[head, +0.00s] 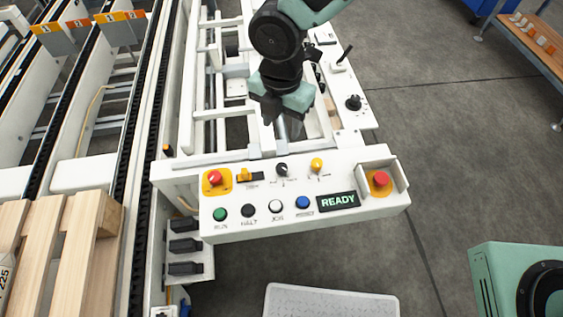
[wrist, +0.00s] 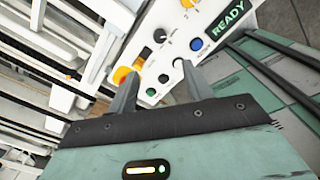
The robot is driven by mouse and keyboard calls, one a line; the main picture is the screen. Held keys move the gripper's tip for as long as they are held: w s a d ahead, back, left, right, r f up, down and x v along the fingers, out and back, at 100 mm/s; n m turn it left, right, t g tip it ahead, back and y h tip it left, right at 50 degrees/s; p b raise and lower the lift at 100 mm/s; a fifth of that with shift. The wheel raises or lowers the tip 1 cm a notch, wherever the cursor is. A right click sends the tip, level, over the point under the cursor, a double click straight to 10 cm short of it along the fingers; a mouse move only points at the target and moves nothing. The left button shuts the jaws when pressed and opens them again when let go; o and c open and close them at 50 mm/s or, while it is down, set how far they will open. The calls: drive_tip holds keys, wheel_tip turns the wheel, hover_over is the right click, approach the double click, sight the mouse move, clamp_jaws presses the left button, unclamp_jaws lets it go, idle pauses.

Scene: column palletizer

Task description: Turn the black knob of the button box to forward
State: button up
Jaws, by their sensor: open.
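The white button box (head: 300,195) faces me in the head view. Its small black knob (head: 282,169) sits in the upper row, between a yellow-black switch (head: 245,175) and a yellow knob (head: 317,164). In the wrist view the black knob (wrist: 160,35) shows beyond and between the fingertips, untouched. My gripper (head: 283,128) hangs above and behind the box in the head view. Its two fingers (wrist: 157,70) are apart and empty in the wrist view. The knob's markings are too small to read.
Red stop buttons (head: 214,178) (head: 380,179) sit at both ends of the box, the right one inside a guard. Green, black, white and blue buttons line the front row beside a READY display (head: 338,202). Another black knob (head: 353,102) stands on a rear panel. Conveyor rails lie left.

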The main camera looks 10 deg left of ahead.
sight(281, 167)
wheel_tip(281, 167, down, 17)
drive_tip(key=shift+f+p, duration=0.15)
drive_tip(key=shift+p, duration=1.05)
drive_tip(key=shift+c, duration=0.3)
drive_tip(key=c, duration=0.9)
